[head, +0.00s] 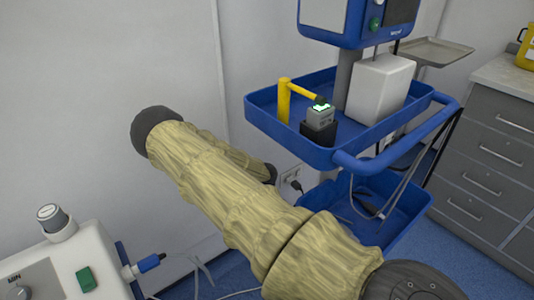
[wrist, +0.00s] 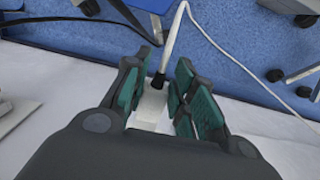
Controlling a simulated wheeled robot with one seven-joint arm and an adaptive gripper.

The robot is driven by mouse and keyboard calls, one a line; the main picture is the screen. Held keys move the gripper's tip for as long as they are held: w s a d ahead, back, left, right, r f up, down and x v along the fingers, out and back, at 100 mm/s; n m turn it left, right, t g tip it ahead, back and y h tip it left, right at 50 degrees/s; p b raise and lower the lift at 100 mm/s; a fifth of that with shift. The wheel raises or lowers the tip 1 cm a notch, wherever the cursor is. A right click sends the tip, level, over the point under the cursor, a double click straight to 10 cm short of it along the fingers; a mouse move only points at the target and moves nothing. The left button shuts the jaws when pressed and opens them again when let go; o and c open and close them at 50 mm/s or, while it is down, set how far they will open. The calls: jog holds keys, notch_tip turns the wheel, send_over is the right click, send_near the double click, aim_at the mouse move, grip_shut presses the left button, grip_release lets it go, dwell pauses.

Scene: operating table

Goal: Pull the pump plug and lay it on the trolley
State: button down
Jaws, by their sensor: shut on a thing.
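My gripper (wrist: 160,90) shows in the wrist view, its teal-padded fingers closed around a pale plug body (wrist: 152,108). A black collar and a white cable lead from it up the picture. I take this as the pump plug; whether it still sits in a socket is hidden. In the head view my sleeved arm hides the gripper's fingers, near a wall socket (head: 289,177). The blue trolley (head: 262,118) stands to the right, with an upper tray and a lower tray (head: 395,222).
A black plug (head: 297,187) is by the wall socket. The upper tray holds a yellow bent post (head: 284,102), a grey device (head: 320,118) and a white box (head: 380,88). A white unit with a dial (head: 65,270) is at lower left. Grey drawers (head: 490,150) stand right.

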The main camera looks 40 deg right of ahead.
jog(key=shift+s+a+p, duration=0.1)
jog(key=shift+s+p, duration=0.45)
jog(key=shift+s, duration=0.45)
dwell(0.3)
notch_tip(320, 180, up, 8)
jog(key=s+p, duration=0.2)
jog(key=p, duration=0.5)
jog(key=shift+a+f, duration=0.15)
jog(key=shift+f, duration=0.1)
dwell(0.4)
jog(key=shift+f, duration=0.25)
notch_tip(320, 180, down, 6)
jog(key=w+b, duration=0.1)
jog(key=b, duration=0.5)
jog(key=shift+w, duration=0.4)
